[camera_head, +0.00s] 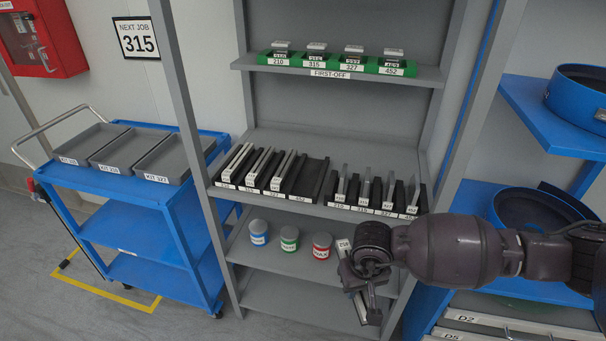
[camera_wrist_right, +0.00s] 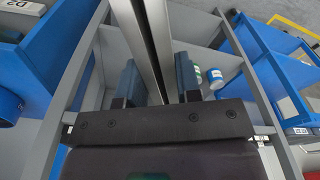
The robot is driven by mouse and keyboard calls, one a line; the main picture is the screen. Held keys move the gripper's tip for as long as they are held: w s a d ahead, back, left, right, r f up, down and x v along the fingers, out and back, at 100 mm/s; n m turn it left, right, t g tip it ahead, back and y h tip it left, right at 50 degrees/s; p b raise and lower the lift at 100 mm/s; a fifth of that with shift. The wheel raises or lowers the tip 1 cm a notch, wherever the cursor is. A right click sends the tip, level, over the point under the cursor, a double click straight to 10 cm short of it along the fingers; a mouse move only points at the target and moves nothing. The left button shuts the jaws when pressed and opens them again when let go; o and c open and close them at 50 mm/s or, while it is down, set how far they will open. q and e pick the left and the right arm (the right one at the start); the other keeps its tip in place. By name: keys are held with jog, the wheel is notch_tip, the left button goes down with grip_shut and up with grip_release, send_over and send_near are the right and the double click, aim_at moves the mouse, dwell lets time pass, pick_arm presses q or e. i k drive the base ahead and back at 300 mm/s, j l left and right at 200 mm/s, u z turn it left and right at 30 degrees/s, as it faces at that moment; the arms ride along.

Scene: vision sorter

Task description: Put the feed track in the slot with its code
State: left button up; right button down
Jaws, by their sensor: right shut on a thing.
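My right gripper (camera_head: 361,292) is in front of the shelf unit, below the middle shelf, shut on a long pale feed track (camera_head: 344,246). The track stands steeply tilted, with a small label at its top that I cannot read surely. In the right wrist view the track (camera_wrist_right: 157,35) runs up between the two fingers. On the middle shelf a black slotted rack (camera_head: 312,180) holds three pale tracks at its left. Its rightmost slot, labelled 452, is empty. My left gripper is not in view.
A second rack (camera_head: 375,209), with shorter grey pieces, stands right beside it. Blue, green and red-labelled jars (camera_head: 289,238) stand on the shelf below. Green FIRST-OFF holders (camera_head: 337,64) are above. A sign (camera_head: 138,38) reads NEXT JOB 315. A blue trolley (camera_head: 135,218) with grey trays stands left.

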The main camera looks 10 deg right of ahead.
aim_at(309, 177)
jog(key=i+j+z, duration=0.1)
jog(key=j, duration=0.25)
jog(key=i+j, duration=0.15)
jog(key=j, duration=0.2)
jog(key=i+j+z, duration=0.15)
jog(key=j, duration=0.2)
jog(key=i+j+z, duration=0.1)
jog(key=j, duration=0.3)
jog(key=i+j+z, duration=0.1)
jog(key=j, duration=0.25)
